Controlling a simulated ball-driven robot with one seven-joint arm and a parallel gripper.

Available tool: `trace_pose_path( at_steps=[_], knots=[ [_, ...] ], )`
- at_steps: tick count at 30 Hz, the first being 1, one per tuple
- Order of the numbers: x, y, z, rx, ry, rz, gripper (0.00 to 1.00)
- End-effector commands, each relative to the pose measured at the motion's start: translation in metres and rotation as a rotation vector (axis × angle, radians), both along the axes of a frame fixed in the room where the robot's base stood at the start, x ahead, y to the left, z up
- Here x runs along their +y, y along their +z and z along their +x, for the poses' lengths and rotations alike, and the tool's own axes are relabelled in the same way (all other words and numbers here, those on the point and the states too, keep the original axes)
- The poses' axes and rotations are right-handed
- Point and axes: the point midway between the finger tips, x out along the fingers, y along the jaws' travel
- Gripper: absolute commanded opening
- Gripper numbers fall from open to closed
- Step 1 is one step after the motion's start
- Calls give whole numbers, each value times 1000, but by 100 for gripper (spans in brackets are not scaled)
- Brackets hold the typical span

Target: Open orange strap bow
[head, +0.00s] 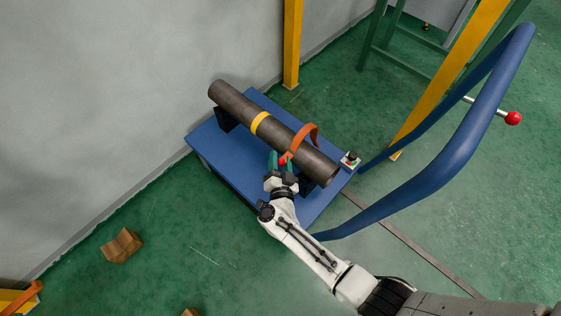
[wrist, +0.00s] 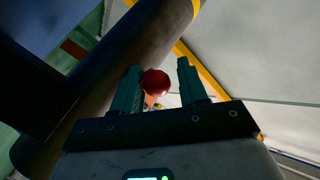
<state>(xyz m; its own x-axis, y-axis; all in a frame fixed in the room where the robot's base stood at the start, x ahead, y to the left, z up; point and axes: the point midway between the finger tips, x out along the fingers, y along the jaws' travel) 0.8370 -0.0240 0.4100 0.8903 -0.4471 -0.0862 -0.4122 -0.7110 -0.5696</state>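The orange strap bow (head: 310,130) arches over the dark pipe (head: 290,145) in the head view, near the pipe's right end. A red ball knob (head: 284,159) sits at its near end. My gripper (head: 279,158) is at this knob, on the near side of the pipe. In the wrist view the red knob (wrist: 155,82) shows between the two green fingers of my gripper (wrist: 158,80). It overlaps the left finger, and a gap is left to the right finger. The fingers are apart, so the gripper is open. A little orange shows below the knob.
The pipe rests on dark supports on a blue table (head: 225,155), with a yellow band (head: 259,122) around it. A small box with a button (head: 350,160) sits at the table's right corner. A thick blue rail (head: 440,165) curves close on the right. The floor at left is mostly clear.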

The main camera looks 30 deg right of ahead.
Motion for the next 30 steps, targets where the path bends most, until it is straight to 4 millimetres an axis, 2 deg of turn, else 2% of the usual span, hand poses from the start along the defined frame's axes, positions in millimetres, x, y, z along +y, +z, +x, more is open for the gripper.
trace_pose_path(
  at_steps=[23,30],
  knots=[
    [-2,-7,-4,11,-5,7,48],
    [5,-25,-7,11,-4,9,48]
  ],
)
